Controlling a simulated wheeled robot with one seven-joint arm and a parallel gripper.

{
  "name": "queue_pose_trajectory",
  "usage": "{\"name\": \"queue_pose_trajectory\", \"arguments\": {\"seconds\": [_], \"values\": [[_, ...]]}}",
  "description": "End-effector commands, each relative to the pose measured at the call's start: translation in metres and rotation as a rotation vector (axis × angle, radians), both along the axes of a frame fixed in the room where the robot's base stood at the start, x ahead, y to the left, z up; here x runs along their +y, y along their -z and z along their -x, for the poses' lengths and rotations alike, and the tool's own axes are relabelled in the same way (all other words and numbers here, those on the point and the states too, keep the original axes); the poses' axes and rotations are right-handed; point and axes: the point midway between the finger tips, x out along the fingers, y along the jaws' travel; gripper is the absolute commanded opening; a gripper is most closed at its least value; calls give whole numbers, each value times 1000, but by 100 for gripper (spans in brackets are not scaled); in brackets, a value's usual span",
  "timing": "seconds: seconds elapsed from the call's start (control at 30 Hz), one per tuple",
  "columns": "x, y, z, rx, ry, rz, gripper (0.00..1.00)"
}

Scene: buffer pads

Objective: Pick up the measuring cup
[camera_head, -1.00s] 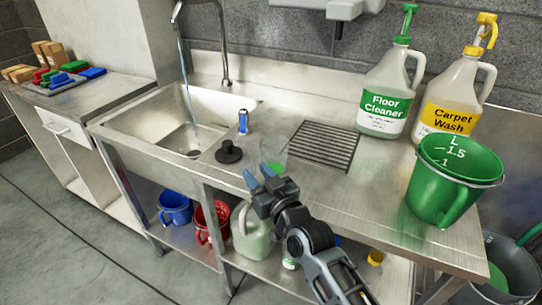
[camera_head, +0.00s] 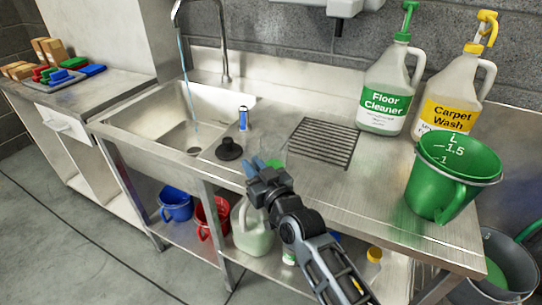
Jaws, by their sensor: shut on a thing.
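A small clear cup with a green tint, seemingly the measuring cup (camera_head: 275,148), shows just beyond my fingertips over the steel counter. My gripper (camera_head: 265,165) has blue fingertips and is shut on the cup's near side. The fingers and wrist hide the cup's lower part, so I cannot tell whether its base is clear of the counter. A large green jug with litre marks (camera_head: 437,190) stands apart at the counter's right end.
The Floor Cleaner (camera_head: 385,95) and Carpet Wash (camera_head: 455,100) bottles stand behind. The drain grille (camera_head: 323,142) is bare.

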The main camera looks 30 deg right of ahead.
Motion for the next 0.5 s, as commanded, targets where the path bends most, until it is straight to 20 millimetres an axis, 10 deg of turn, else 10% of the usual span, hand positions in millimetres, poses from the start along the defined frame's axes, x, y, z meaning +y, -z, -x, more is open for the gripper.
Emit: {"name": "queue_pose_trajectory", "arguments": {"seconds": [0.5], "values": [[0,-11,0,-1,-1,1,0]]}}
